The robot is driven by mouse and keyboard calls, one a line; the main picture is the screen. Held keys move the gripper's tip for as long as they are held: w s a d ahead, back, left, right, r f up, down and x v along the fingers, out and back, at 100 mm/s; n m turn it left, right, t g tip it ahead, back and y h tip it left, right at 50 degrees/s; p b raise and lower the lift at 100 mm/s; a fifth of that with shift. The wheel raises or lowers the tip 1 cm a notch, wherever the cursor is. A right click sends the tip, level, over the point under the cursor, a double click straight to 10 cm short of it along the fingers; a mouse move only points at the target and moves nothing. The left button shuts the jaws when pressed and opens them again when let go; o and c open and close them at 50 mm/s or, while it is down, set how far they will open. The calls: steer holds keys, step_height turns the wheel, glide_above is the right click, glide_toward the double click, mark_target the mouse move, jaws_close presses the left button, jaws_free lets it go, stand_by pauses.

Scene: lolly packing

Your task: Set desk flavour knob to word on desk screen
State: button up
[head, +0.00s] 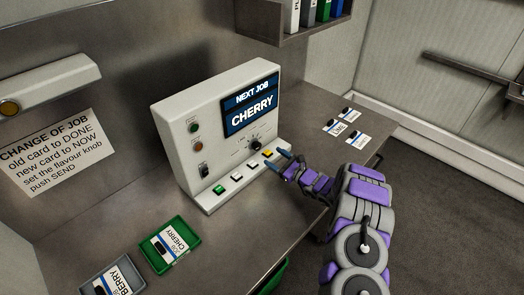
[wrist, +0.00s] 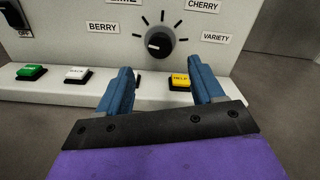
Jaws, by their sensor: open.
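The desk screen (head: 252,104) on the white console reads "NEXT JOB CHERRY". The dark flavour knob (wrist: 160,42) is on the console front below the screen; it also shows in the head view (head: 255,145). Its white mark sits on its left side, roughly toward the BERRY label (wrist: 103,27). The CHERRY label (wrist: 203,5) is at upper right of the knob and the VARIETY label (wrist: 216,39) at right. My gripper (wrist: 160,75) is open and empty, its blue fingers in front of and below the knob, apart from it. It also shows in the head view (head: 279,161).
Green (wrist: 31,72), white (wrist: 77,74) and yellow HELP (wrist: 180,81) buttons line the console's ledge; another is mostly hidden behind my left finger. A green tray (head: 152,264) holds a CHERRY card, a grey tray (head: 104,288) a BERRY card. Loose cards (head: 337,130) lie right of the console.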

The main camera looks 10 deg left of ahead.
mark_target(259, 147)
steer(key=x, duration=0.6)
steer(key=shift+a+f+b, duration=0.15)
steer(key=shift+b, duration=0.2)
steer(key=shift+x, duration=0.85)
steer(key=shift+w, duration=0.1)
steer(key=shift+c, duration=0.4)
steer(key=c, duration=1)
